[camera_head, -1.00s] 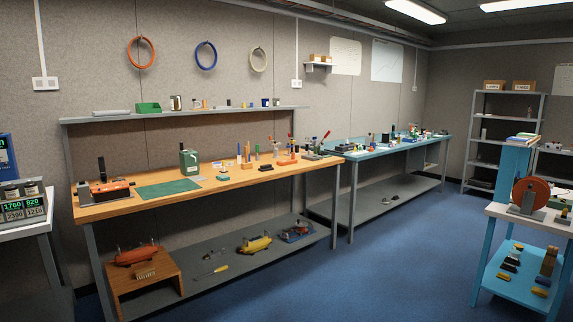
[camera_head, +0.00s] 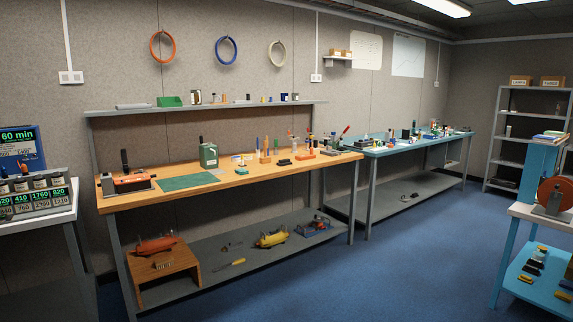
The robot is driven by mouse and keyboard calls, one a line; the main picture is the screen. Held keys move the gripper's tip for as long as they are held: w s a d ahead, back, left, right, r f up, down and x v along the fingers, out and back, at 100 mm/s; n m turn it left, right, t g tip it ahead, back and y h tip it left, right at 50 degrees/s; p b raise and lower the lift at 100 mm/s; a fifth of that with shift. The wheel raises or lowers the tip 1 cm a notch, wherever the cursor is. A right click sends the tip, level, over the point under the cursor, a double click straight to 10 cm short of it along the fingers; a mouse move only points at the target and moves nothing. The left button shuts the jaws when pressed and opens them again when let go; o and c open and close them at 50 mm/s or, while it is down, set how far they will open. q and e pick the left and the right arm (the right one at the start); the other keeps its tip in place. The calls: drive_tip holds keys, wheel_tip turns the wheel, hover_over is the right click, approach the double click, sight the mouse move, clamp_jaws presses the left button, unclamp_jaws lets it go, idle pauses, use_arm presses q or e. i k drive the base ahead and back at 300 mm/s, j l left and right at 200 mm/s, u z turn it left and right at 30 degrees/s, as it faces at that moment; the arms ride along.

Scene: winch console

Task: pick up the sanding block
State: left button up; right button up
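I cannot make out for sure which thing is the sanding block; the small items are too tiny to tell apart. Small black and yellow blocks (camera_head: 525,278) lie on the lower shelf of the blue cart at the right edge. A small dark block (camera_head: 284,162) lies on the wooden workbench (camera_head: 225,188), near its front edge. Neither of my grippers is in view.
A teal bench (camera_head: 400,146) stands beyond the wooden one. The blue cart (camera_head: 506,262) carries an orange reel (camera_head: 556,193). A stand with displays (camera_head: 38,205) is at the left. The blue floor (camera_head: 410,265) between bench and cart is clear.

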sight(286, 162)
drive_tip(key=i, duration=1.7)
